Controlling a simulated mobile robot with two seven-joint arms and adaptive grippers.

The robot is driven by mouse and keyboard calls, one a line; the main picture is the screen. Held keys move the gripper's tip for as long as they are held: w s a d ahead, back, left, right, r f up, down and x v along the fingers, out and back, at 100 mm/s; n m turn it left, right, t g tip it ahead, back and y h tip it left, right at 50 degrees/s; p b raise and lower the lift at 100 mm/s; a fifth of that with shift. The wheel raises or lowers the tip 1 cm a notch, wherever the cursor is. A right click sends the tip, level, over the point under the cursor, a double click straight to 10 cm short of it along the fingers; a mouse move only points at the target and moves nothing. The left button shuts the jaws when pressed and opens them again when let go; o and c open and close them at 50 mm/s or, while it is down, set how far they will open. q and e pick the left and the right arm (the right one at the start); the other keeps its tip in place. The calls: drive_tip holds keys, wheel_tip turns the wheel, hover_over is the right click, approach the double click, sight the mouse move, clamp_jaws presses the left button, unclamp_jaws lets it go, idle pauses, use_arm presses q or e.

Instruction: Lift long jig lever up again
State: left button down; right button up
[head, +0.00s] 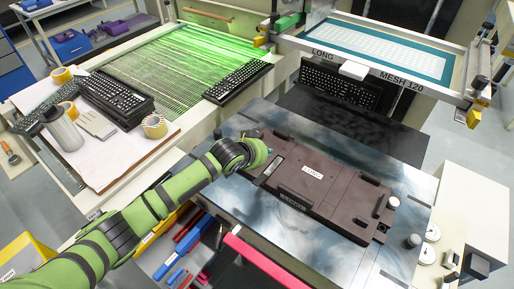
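The long jig (325,200) is a dark brown block with a white label. It lies flat on the shiny metal table (240,205). My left arm reaches in from the left, and its gripper (264,155) is at the jig's left end, close to or touching it. The fingers are too small and covered to tell whether they are open or shut. I cannot make out the lever clearly; it may be hidden by the gripper. A light round-ended piece (388,207) stands at the jig's right end. My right gripper is not in view.
Behind the jig, a black keyboard (338,88) sits under the raised screen frame (380,52) marked LONG and MESH 120. A green-lit conveyor (180,60) carries another keyboard (238,80). A side table (110,165) holds stacked keyboards and tape rolls. Knobs (428,255) stand at right.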

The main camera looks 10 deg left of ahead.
use_arm(q)
drive_tip(key=b+v, duration=0.1)
drive_tip(key=v, duration=0.6)
drive_tip(key=shift+w, duration=0.2)
drive_tip(key=shift+r, duration=0.2)
